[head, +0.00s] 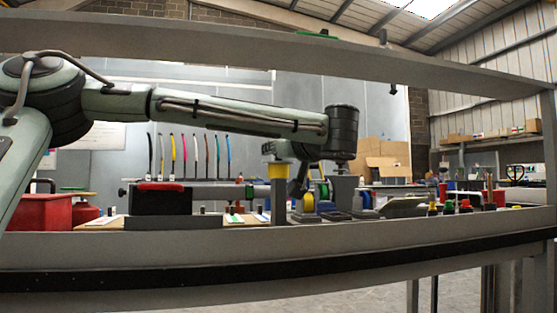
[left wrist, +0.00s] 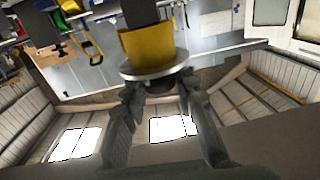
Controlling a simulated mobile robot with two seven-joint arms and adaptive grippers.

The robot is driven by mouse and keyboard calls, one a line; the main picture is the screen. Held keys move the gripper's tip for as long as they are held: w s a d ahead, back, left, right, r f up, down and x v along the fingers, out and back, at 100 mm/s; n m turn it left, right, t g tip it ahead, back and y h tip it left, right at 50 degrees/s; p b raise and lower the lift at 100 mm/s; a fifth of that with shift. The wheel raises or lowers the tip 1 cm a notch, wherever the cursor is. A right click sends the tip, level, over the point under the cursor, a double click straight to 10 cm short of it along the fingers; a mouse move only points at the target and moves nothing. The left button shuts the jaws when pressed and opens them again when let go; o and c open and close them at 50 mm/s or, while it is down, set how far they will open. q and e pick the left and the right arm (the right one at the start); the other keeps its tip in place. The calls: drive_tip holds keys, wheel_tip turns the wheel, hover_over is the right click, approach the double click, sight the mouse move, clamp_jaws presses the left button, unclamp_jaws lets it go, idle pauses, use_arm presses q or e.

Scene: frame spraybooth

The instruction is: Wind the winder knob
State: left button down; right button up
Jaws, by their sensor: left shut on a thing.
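The winder shows in the head view as a yellow collar (head: 279,171) on top of an upright grey post (head: 280,205). In the left wrist view the yellow collar (left wrist: 150,45) ends in a pale round flange (left wrist: 155,71), with a small dark part, seemingly the knob (left wrist: 160,80), at its centre. My left gripper (left wrist: 158,88) has its two dark fingers on either side of this part, close against the flange, and is shut on it. In the head view the left gripper (head: 277,153) is small and dark above the collar. My right gripper is not in view.
A grey frame rail (head: 400,229) crosses in front and another beam (head: 250,44) runs overhead. A red bin (head: 42,210), a black box with a red top (head: 160,198), coloured spools (head: 308,202) and several coloured knobs (head: 465,206) stand behind the rail.

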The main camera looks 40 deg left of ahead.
use_arm(q)
drive_tip(key=shift+n+g+y, duration=0.6)
drive_tip(key=shift+n+g, duration=0.1)
drive_tip(key=shift+g, duration=0.2)
drive_tip(key=shift+r, duration=0.15)
drive_tip(key=c, duration=1.2)
unclamp_jaws()
wheel_tip(320, 180, up, 10)
drive_tip(key=shift+f, duration=0.1)
